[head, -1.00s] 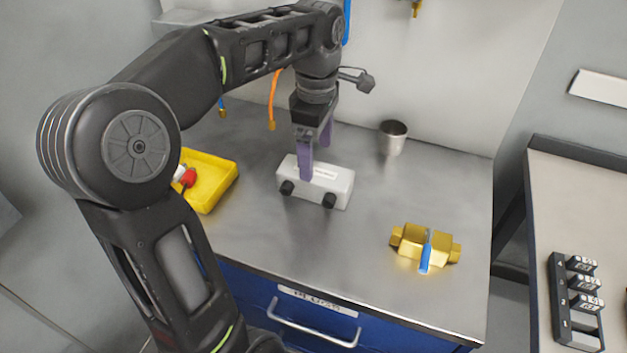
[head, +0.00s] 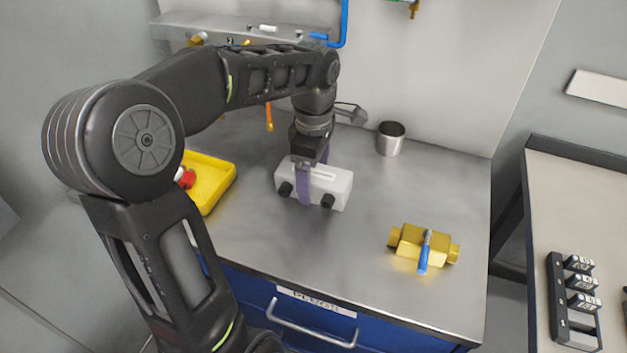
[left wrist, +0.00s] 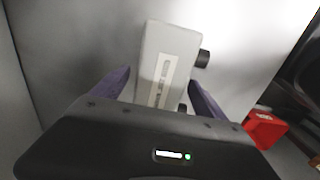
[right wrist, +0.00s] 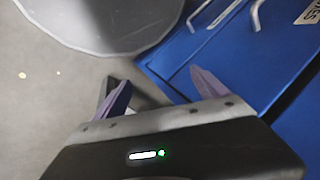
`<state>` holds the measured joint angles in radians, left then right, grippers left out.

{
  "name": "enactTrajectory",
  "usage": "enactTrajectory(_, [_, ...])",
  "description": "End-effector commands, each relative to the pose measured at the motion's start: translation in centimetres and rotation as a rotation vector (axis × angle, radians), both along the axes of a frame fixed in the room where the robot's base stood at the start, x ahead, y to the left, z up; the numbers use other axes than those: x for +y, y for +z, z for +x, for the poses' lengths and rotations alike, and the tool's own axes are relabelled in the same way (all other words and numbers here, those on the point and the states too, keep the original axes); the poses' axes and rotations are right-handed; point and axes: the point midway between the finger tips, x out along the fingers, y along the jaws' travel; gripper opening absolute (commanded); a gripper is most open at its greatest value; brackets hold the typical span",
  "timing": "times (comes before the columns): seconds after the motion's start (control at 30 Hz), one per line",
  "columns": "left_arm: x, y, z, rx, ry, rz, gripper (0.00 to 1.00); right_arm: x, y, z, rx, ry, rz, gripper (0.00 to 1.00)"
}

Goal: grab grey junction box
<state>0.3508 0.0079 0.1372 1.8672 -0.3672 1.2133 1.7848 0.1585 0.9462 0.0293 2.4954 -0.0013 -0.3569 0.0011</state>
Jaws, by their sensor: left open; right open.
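The grey junction box (head: 335,187) is a pale grey block with black round fittings on its front side, lying on the metal worktop. My left gripper (head: 306,188) points down over the box with its purple fingers spread, one in front of it and the other mostly hidden behind it. In the left wrist view the box (left wrist: 168,62) lies between the two open fingers (left wrist: 160,92), with a label strip on its top. My right gripper (right wrist: 155,95) is open and empty, away from the box, near blue drawers.
A yellow tray (head: 217,184) with a red item stands left of the box. A metal cup (head: 391,138) stands behind right, and a brass valve with a blue handle (head: 424,247) lies front right. The worktop between them is clear.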

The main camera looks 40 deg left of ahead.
Motion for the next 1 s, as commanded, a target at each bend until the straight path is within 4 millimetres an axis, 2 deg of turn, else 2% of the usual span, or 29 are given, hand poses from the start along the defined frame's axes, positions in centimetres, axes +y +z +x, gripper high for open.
enactTrajectory(0.03, [0.02, -0.71, -0.07, 0.003, 0.0, 0.0, 0.84, 0.0, 0.04, 0.0, 0.0, 0.0, 0.0, 0.83])
enactTrajectory(0.17, [0.0, -1.53, -0.01, 0.0, 0.0, 0.0, 0.84, 0.0, 0.06, -0.01, 0.0, 0.0, 0.0, 0.83])
enactTrajectory(0.73, [-0.01, -1.54, 0.01, -0.001, 0.0, 0.0, 0.84, 0.0, 0.05, -0.01, 0.0, 0.0, 0.0, 0.83])
enactTrajectory(1.0, [-0.01, -1.54, 0.01, -0.001, 0.0, 0.0, 0.62, -0.01, 0.04, 0.0, 0.0, 0.0, 0.0, 0.83])
